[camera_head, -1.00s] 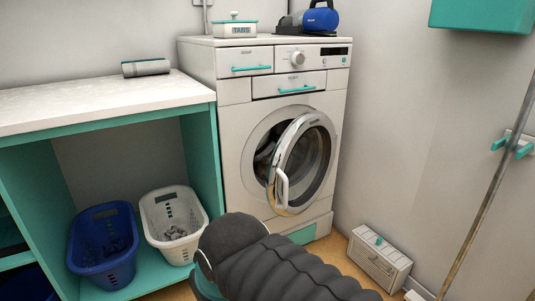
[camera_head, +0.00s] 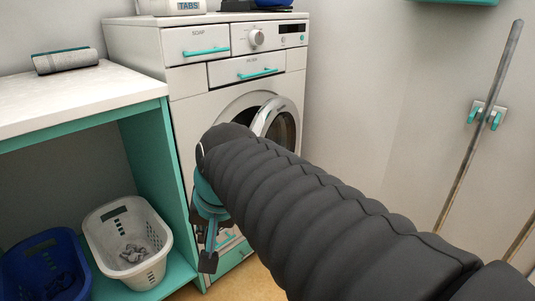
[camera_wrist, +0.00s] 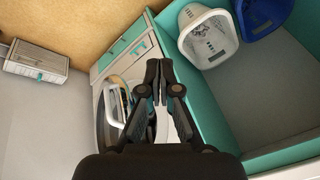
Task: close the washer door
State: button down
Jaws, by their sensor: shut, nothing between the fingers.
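The washer (camera_head: 190,82) is a white front-loader against the back wall. Its round door (camera_head: 269,115) stands partly open, and my arm hides most of it in the head view. In the wrist view the door (camera_wrist: 125,93) shows a white handle (camera_wrist: 109,106) to the left of my gripper. My gripper (camera_wrist: 159,66) is shut and empty, with its fingertips together in front of the washer. In the head view my gripper (camera_head: 208,262) points down at the washer's lower left front. Whether it touches the washer cannot be told.
A white basket (camera_head: 103,213) and a blue basket (camera_head: 30,262) stand under the counter (camera_head: 75,100) at the left. A vented box (camera_wrist: 37,60) stands on the floor by the wall. A pole (camera_head: 480,130) hangs on the right wall.

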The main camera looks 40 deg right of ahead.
jog(key=w+d+r+m+y+b, duration=0.1)
jog(key=w+d+r+m+b, duration=0.1)
jog(key=w+d+m, duration=0.55)
jog(key=d+r+m+t+y+b, duration=0.25)
jog(key=d+m, duration=1.45)
jog(key=d, duration=0.9)
jog(key=w+a+f+b, duration=0.3)
jog(key=w+f, duration=0.3)
jog(key=w, duration=0.5)
jog(key=shift+a+f+t+b, duration=0.15)
jog(key=shift+a+t+b, duration=0.2)
jog(key=shift+a+t, duration=0.1)
jog(key=shift+h, duration=0.25)
